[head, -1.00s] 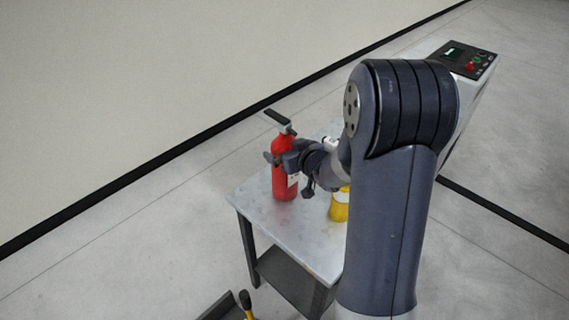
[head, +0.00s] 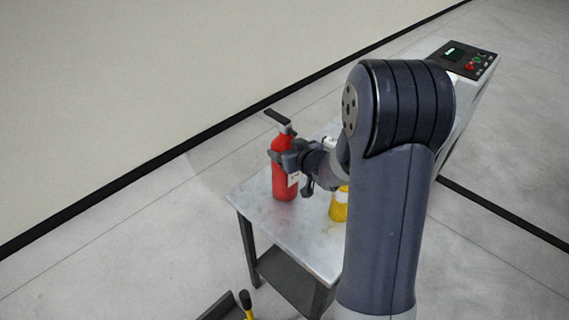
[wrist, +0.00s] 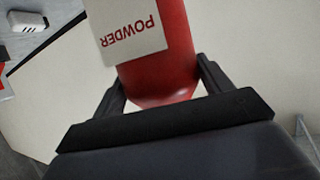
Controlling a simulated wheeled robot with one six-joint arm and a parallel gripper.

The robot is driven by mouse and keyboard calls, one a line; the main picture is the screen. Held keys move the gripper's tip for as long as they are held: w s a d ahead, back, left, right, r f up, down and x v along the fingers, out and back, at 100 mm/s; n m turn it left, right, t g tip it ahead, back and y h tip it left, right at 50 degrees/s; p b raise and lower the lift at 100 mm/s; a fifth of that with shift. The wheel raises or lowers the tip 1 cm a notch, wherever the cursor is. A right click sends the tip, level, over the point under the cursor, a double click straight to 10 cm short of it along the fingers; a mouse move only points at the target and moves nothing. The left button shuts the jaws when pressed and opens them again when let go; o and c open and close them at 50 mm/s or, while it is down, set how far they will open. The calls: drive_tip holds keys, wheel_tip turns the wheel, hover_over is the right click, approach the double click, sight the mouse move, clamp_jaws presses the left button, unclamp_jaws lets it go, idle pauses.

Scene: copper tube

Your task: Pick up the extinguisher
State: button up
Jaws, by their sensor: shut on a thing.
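The red extinguisher (head: 284,182) stands upright on the small grey table, with a black handle (head: 280,121) on top. In the wrist view its red body (wrist: 160,77) fills the space between the fingers, and a white label reading "POWDER" (wrist: 131,33) shows upside down. My gripper (head: 284,158) is shut on the upper part of the extinguisher's body, with a finger on each side (wrist: 158,88). My arm comes in from the right. In the head view the base of the extinguisher appears to rest on the tabletop.
The table (head: 258,218) has a pale top and dark legs. A yellow item (head: 340,206) stands right of the extinguisher, partly hidden by my arm. A control panel (head: 464,59) is at upper right. A dark tray and yellow-handled tool (head: 246,302) lie at the bottom.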

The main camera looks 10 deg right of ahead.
drive_tip(key=c, duration=0.7)
drive_tip(key=shift+w+r, duration=0.1)
drive_tip(key=shift+r, duration=0.1)
drive_tip(key=shift+c, duration=0.7)
